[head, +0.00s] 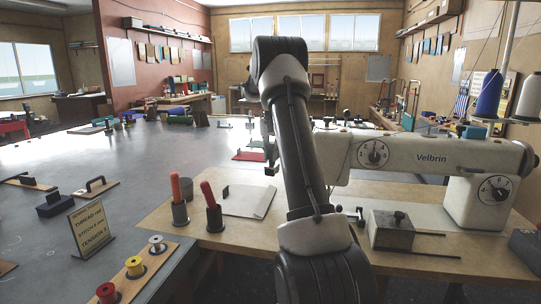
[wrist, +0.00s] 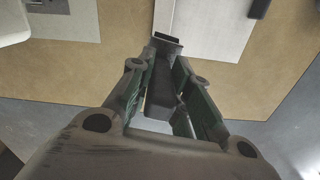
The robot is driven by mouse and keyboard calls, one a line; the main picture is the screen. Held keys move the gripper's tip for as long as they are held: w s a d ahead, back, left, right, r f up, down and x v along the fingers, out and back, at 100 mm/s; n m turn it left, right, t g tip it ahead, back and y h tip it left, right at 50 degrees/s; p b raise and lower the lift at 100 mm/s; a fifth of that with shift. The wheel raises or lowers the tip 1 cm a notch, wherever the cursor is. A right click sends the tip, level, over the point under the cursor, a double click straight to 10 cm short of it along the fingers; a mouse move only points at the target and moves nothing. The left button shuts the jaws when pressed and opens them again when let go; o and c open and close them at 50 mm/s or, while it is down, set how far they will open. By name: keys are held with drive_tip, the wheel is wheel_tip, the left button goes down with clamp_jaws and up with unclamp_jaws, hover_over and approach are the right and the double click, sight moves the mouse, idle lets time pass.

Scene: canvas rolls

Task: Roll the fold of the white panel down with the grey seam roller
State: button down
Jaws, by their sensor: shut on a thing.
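The white panel (head: 245,203) lies on the wooden table top, left of my arm in the head view. In the wrist view the panel (wrist: 215,28) is at the top, with a narrow greyer strip, seemingly the fold (wrist: 163,14), along its left edge. My gripper (wrist: 159,70) is shut on a dark grey tool, seemingly the seam roller (wrist: 160,92). The tool's far end is near the panel's lower left corner in the wrist view; I cannot tell whether it touches. In the head view my gripper (head: 270,155) is mostly hidden behind my arm.
A dark upright piece (head: 225,191) is at the panel's left edge. Two red-handled tools (head: 210,195) stand in holders further left. The white sewing machine (head: 430,165) and a grey metal block (head: 391,231) are on the right. Bare wood lies in front of the panel.

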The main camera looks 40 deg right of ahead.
drive_tip(key=shift+n, duration=0.8)
drive_tip(key=shift+s+a, duration=0.2)
drive_tip(key=shift+a, duration=0.1)
drive_tip(key=s+a, duration=1.1)
drive_tip(key=a, duration=0.4)
drive_tip(key=shift+s+f, duration=0.15)
drive_tip(key=shift+f, duration=1.05)
drive_tip(key=shift+s+f, duration=0.1)
drive_tip(key=shift+f, duration=1.1)
drive_tip(key=shift+f, duration=0.95)
drive_tip(key=shift+d, duration=0.1)
drive_tip(key=shift+w+d, duration=0.85)
drive_tip(key=shift+d, duration=0.25)
drive_tip(key=shift+d, duration=0.1)
